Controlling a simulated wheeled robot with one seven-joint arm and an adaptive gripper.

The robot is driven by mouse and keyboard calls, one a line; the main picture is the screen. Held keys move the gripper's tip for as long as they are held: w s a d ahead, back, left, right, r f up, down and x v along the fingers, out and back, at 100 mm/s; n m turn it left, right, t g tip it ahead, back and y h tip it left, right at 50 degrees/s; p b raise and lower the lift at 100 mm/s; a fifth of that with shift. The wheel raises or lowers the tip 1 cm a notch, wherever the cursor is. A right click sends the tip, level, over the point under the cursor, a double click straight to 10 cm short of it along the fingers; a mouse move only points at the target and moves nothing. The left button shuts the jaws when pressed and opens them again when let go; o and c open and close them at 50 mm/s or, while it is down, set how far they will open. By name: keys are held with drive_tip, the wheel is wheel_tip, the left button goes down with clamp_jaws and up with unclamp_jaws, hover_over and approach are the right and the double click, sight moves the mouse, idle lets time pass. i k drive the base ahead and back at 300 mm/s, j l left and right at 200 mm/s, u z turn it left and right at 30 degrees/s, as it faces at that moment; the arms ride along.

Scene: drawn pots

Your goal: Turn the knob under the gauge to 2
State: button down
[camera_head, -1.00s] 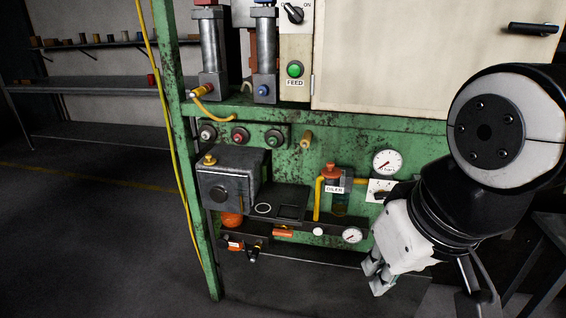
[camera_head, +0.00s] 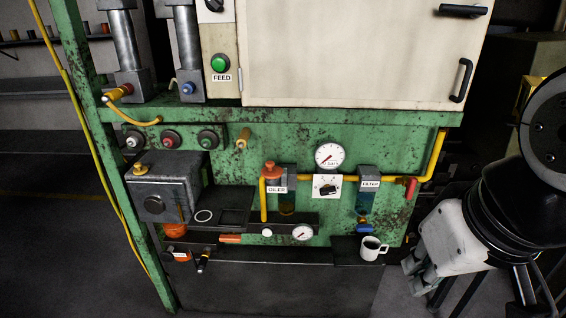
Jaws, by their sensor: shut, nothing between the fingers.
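The gauge (camera_head: 330,156) is a round white dial with a red needle on the green panel. Right under it, a dark knob (camera_head: 328,190) sits on a white square plate; its marks are too small to read. My gripper (camera_head: 416,279) is at the lower right, shut and empty, with its fingers pointing down and to the left. It is apart from the panel, below and to the right of the knob. Nothing hides the knob or the gauge.
The oiler (camera_head: 276,184) stands left of the knob, the filter (camera_head: 368,184) right of it. A white mug (camera_head: 372,248) stands on the ledge below. A second small gauge (camera_head: 302,232) sits lower left.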

sight(328, 190)
drive_tip(key=i+j, duration=0.1)
drive_tip(key=j, duration=0.25)
drive_tip(key=i+j+u, duration=0.1)
drive_tip(key=j, duration=0.25)
drive_tip(key=i+j, duration=0.2)
drive_tip(key=j, duration=0.15)
drive_tip(key=i+j, duration=0.1)
drive_tip(key=j, duration=0.2)
drive_tip(key=i+j+u, duration=0.1)
drive_tip(key=j, duration=0.25)
drive_tip(key=i, duration=0.05)
